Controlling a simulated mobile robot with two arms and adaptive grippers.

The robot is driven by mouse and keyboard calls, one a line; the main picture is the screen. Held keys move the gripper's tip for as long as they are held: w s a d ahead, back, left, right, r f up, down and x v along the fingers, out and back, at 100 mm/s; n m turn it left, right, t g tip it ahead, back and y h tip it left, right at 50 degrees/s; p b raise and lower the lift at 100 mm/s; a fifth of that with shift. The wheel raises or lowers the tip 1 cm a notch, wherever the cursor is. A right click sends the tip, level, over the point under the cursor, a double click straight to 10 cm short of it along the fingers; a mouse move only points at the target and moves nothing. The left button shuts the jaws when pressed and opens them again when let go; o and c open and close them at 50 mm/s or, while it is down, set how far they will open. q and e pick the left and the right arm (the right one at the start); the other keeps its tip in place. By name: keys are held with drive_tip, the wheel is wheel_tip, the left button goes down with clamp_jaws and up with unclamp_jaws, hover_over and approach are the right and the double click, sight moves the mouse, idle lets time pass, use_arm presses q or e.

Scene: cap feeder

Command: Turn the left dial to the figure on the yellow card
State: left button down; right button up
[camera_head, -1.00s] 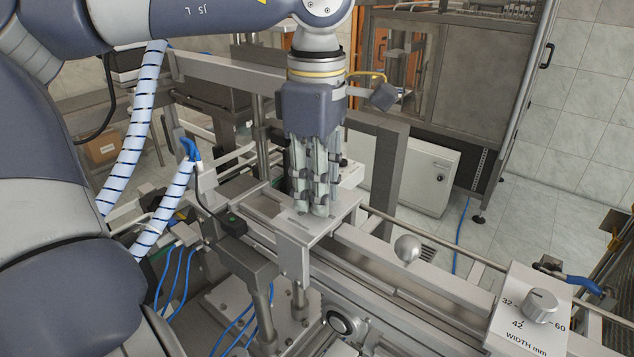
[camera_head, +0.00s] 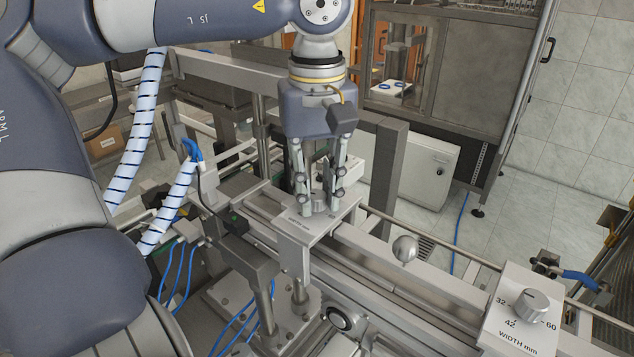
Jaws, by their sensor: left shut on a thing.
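The left dial (camera_head: 320,200) is a small grey knob on a flat metal plate (camera_head: 301,229) at the middle of the head view. My left gripper (camera_head: 320,208) comes down on it from above, upright, and is shut on the knob with one finger on each side. The fingers hide part of the knob and of the plate's markings, so I cannot read its setting. The printing on the plate is too small to read. I see no yellow card in this view. My right gripper is not in view.
A second dial (camera_head: 531,306) marked WIDTH mm, with 32, 42 and 60, sits on a box at the lower right. A grey cabinet (camera_head: 430,178) stands behind on the tiled floor.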

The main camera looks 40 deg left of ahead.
sight(317, 194)
use_arm(q)
drive_tip(key=shift+r+m, duration=0.15)
drive_tip(key=shift+m, duration=1.65)
drive_tip(key=c, duration=1.3)
unclamp_jaws()
drive_tip(key=shift+c, duration=0.2)
wheel_tip(317, 194, up, 12)
